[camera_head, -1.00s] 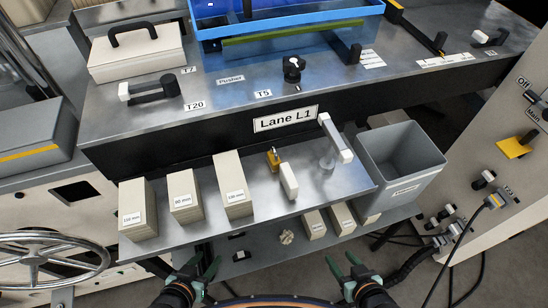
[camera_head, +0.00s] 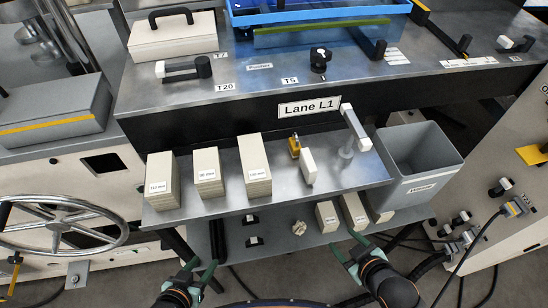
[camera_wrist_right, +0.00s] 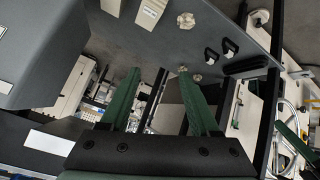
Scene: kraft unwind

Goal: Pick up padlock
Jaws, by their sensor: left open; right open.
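A small yellow padlock (camera_head: 294,146) sits on the upper metal shelf below the Lane L1 sign, just left of a white upright block (camera_head: 308,167). My left gripper (camera_head: 200,270) is open and empty, low in front of the shelves and well short of the padlock. My right gripper (camera_head: 345,248) is open and empty, near the front edge of the lower shelf, below and to the right of the padlock. In the right wrist view its two green fingers (camera_wrist_right: 158,88) stand apart with nothing between them. The padlock cannot be made out in that view.
Cream block stacks (camera_head: 207,172) stand left of the padlock on the upper shelf (camera_head: 330,188). A white-ended lever (camera_head: 355,127) stands to its right, beside a grey bin (camera_head: 418,160). The lower shelf (camera_head: 275,232) holds smaller blocks. A handwheel (camera_head: 60,225) is at left.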

